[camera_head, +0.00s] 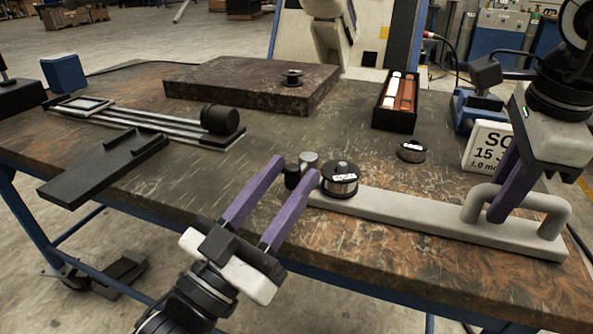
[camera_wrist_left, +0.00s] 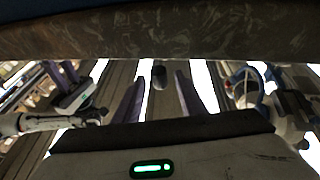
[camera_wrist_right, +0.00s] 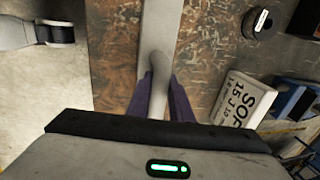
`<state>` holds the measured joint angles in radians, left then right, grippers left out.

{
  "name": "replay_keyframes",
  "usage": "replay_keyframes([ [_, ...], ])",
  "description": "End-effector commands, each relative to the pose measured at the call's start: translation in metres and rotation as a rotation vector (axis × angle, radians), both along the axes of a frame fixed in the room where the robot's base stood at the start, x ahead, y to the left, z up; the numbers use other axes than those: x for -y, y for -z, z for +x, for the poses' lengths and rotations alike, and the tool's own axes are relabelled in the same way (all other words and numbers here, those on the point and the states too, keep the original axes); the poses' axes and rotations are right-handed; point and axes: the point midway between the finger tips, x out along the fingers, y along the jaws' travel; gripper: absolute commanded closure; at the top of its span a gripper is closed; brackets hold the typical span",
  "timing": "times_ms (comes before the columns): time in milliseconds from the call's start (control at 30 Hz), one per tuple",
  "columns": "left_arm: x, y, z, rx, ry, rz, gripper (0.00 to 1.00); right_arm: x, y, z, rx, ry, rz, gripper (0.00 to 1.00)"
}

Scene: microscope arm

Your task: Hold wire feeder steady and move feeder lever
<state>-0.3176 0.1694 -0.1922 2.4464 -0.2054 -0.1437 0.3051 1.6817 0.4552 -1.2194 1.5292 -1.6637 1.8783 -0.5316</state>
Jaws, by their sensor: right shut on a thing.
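The wire feeder is a long grey bar (camera_head: 400,208) along the table's front edge, with a dark spool (camera_head: 340,180) at its left end and a raised grey handle (camera_head: 548,203) at its right end. My right gripper (camera_head: 497,214) is shut on this handle, which also shows between its fingers in the right wrist view (camera_wrist_right: 158,72). Beside the spool stand a short black cylinder (camera_head: 292,177), perhaps the lever's knob, and a grey cylinder (camera_head: 309,160). My left gripper (camera_head: 296,170) is open near the black cylinder. A dark cylinder (camera_wrist_left: 159,76) shows between its fingertips in the left wrist view; contact is unclear.
A small spool (camera_head: 411,151) and a white labelled box (camera_head: 487,147) lie behind the bar. The table's middle is mostly clear.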

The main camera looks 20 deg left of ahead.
Motion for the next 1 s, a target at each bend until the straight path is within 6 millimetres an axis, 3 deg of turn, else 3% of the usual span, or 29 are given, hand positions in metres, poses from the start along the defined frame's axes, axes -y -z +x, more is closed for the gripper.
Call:
replay_keyframes([
  [333,-0.010,0.019,-0.041,-0.003,0.001,-0.001,0.63,0.001,-0.002,0.001,0.003,0.002,0.000,1.00],
  [767,-0.012,0.021,-0.050,0.001,0.001,0.000,0.63,0.001,-0.002,0.001,0.004,0.003,0.001,1.00],
  [900,-0.013,0.016,-0.048,0.033,-0.002,0.030,0.86,0.001,-0.002,0.001,0.004,0.004,0.001,1.00],
  [1000,-0.013,0.002,-0.047,0.142,-0.011,0.127,1.00,0.001,-0.002,0.001,0.004,0.004,0.001,1.00],
])
